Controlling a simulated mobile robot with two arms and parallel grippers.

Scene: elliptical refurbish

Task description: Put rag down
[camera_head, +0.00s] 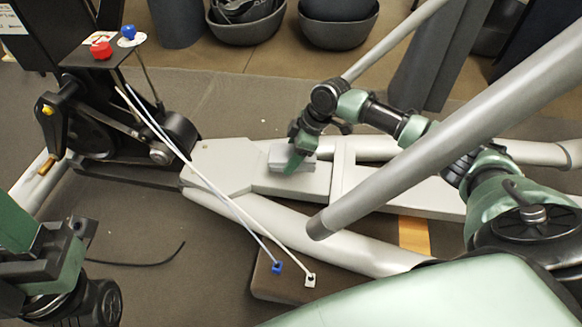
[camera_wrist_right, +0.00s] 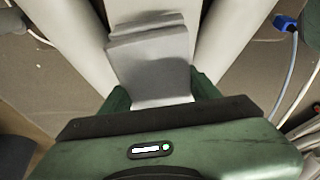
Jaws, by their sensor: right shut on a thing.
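A folded grey rag (camera_head: 290,158) lies at the pale grey frame (camera_head: 218,165) of the elliptical machine in the head view. My right gripper (camera_head: 298,155) reaches down over it and is shut on the rag. The rag also shows in the right wrist view (camera_wrist_right: 150,62), between the green fingers and over the pale frame. I cannot tell whether its whole underside touches the frame. My left gripper (camera_head: 78,240) is only partly in view at the lower left, and its fingers do not show clearly.
A white and a blue cable run across the frame to a white plug (camera_head: 310,280) and a blue plug (camera_head: 277,267). Grey tubes cross above and beside the frame. Dark bins (camera_head: 338,28) stand at the back. A black cable (camera_head: 150,262) lies on the floor.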

